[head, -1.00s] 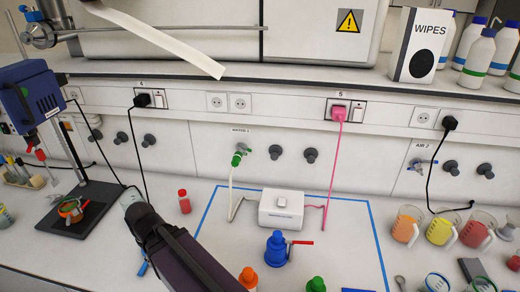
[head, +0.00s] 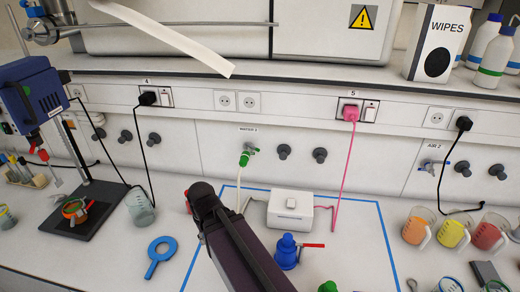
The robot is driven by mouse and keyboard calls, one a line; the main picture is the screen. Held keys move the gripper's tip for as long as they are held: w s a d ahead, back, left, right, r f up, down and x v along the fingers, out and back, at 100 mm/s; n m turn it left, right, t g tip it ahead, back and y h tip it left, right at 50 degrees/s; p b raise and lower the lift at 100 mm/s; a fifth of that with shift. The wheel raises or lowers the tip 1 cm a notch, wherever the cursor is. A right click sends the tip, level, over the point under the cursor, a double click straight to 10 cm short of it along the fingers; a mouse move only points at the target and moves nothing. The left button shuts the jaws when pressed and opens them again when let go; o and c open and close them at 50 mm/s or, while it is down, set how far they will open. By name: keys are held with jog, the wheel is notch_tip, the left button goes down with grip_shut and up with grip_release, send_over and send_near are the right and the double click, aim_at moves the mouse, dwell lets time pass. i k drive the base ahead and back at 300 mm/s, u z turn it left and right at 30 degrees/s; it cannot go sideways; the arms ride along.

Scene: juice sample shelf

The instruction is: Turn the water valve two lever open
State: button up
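The water valve with a green handle (head: 249,153) sits on the white back panel, under a small label that reads WATER with a number too small to be sure of. A pale hose runs down from it to the bench. The exact angle of its lever is too small to tell. My dark arm reaches up from the bottom, its upper end below and left of the valve. My gripper's fingers do not show, so I cannot see whether they are open or touching anything.
A white box (head: 290,208) stands below the valve inside a blue outline. A blue device with a red lever (head: 286,250) stands nearer. A blue ring with a handle (head: 160,254) lies left of my arm. Grey knobs (head: 284,152) sit right of the valve. Beakers (head: 414,228) stand at right.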

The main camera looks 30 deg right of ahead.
aim_at(252, 147)
jog(key=z, duration=0.1)
jog(key=k, duration=2.2)
jog(key=u, duration=0.3)
jog(key=i, duration=1.7)
jog(key=u, duration=0.1)
